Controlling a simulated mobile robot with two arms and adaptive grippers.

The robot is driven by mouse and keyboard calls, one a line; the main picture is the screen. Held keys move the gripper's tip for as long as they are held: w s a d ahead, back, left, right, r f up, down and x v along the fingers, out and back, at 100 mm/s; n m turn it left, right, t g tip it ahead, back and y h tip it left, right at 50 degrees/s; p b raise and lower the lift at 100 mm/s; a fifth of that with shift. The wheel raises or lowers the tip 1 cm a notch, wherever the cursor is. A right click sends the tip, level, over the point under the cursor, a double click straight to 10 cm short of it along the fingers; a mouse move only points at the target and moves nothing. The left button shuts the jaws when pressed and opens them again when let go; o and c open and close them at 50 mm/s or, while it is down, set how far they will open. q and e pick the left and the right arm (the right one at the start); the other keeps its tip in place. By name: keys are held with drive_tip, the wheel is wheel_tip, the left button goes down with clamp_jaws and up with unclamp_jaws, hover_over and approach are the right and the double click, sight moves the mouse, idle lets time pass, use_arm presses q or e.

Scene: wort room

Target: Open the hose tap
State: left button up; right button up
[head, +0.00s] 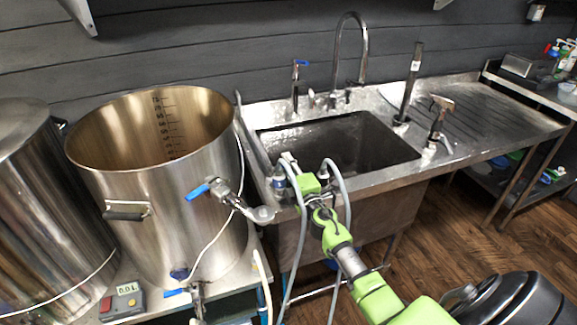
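A slim upright tap with a blue lever (301,63) stands at the back left of the sink; it looks like the hose tap. Its lever points right, roughly level. My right arm, green and grey, reaches in from the lower right. My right gripper (290,160) is over the sink's front left edge, well in front of this tap and apart from it. Its fingers are small and partly hidden by grey hoses (345,190), so I cannot tell whether they are open. My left gripper is out of view.
The steel sink (400,160) has a tall curved faucet (364,45). A big open kettle (150,215) with a blue-handled valve (198,191) stands left. Upright tools (409,85) stand right of the basin. The drainboard (485,110) is mostly clear.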

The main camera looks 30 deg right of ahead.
clamp_jaws()
drive_tip(key=shift+w+f+n+y+b, duration=0.1)
drive_tip(key=shift+w+n+y+b, duration=0.25)
drive_tip(key=shift+n+y+b, duration=0.55)
drive_tip(key=shift+p, duration=0.35)
unclamp_jaws()
drive_tip(key=shift+s, duration=0.1)
